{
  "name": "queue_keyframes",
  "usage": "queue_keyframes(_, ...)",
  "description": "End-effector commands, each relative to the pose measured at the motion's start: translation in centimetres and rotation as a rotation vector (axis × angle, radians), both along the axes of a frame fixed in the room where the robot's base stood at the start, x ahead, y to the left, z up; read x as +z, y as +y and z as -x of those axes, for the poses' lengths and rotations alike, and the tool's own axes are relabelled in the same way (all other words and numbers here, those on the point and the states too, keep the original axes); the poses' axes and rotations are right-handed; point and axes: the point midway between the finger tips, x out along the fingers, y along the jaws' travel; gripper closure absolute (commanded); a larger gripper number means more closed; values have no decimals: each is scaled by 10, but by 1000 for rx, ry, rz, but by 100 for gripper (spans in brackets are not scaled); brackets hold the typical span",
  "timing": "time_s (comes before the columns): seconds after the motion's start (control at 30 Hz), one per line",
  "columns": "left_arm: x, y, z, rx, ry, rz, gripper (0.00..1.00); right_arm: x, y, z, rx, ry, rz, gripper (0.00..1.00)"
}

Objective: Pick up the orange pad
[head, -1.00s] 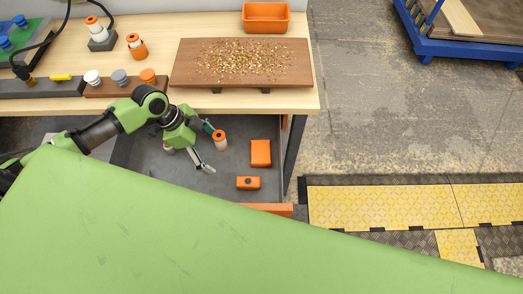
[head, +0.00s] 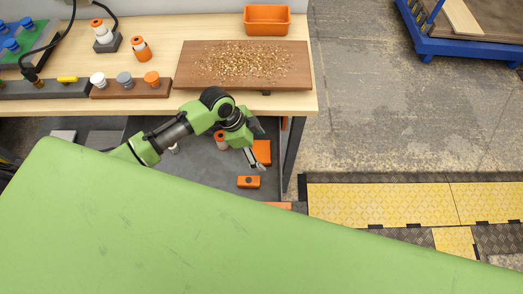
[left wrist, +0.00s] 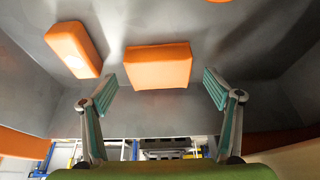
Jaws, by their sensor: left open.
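The orange pad (head: 264,152) is a plain square block lying in the grey tray under the table. In the head view my left gripper covers part of it. In the left wrist view the pad (left wrist: 157,66) lies whole, ahead of and between the two fingers. My left gripper (left wrist: 161,83) is open with nothing between its fingertips, and it appears apart from the pad. In the head view the left gripper (head: 258,149) reaches down over the tray. My right gripper is in neither view.
An orange-and-white cylinder (head: 221,141) stands left of the gripper. The table edge (head: 290,106) and its dark leg (head: 293,155) are close by.

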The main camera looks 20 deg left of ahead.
Motion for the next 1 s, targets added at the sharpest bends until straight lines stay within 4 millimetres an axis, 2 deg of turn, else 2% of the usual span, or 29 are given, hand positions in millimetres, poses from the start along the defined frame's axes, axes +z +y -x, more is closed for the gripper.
queue_keyframes(0.3, -6, 0, 0, 1, 2, -1, 18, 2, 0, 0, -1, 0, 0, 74)
queue_keyframes(0.43, -6, 0, 1, 1, 2, -1, 52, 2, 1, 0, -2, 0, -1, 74)
queue_keyframes(0.47, -6, 0, 1, 1, 2, -1, 56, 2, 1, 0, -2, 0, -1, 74)
queue_keyframes(0.83, -5, 0, 1, 1, 2, -1, 56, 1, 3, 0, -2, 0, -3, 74)
queue_keyframes(1.0, 5, 0, 0, -1, -2, -1, 56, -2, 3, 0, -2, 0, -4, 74)
